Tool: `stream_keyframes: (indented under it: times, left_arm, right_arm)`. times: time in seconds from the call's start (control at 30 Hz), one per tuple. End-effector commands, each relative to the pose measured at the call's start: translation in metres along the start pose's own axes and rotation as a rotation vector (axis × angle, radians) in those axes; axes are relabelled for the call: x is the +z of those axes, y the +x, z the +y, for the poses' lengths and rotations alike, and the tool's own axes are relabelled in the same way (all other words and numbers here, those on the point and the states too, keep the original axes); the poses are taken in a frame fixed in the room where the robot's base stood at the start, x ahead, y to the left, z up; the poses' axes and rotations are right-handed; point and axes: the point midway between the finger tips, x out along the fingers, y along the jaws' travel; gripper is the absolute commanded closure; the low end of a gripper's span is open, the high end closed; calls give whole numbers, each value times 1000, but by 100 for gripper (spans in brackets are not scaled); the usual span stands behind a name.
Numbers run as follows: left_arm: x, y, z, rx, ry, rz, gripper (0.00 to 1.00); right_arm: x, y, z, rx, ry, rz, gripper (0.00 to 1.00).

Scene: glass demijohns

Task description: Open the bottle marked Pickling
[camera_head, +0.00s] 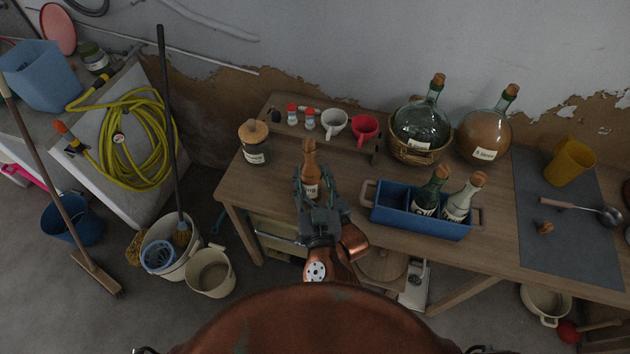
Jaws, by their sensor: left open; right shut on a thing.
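My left gripper is not in view. A dark green corked bottle (430,187) and a pale corked bottle (461,199) stand in a blue crate (412,221); their labels are too small to read.
Behind stand a green demijohn (421,124) in a basket and a brown demijohn (483,137), both corked. A labelled jar (254,143), a white mug (334,122) and a red mug (364,129) are near the bottle. A grey mat (567,255) holds a yellow jug (570,161) and ladle (608,215).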

Motion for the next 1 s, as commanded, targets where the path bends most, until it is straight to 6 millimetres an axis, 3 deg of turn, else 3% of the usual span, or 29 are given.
stream_keyframes:
  times: [0.3, 0.5, 0.7, 1.0]
  left_arm:
    - [-1, 60, 1, 1, 4, 5, 54]
    - [0, 86, 1, 1, 3, 3, 54]
    - [0, 96, 0, 0, 2, 2, 54]
    - [0, 97, 0, 1, 1, 2, 57]
  right_arm:
    - [7, -1, 0, -1, 2, -13, 90]
    - [7, -1, 0, -1, 3, -14, 90]
    - [7, -1, -1, -1, 3, -14, 90]
    - [7, -1, 0, -1, 3, -14, 90]
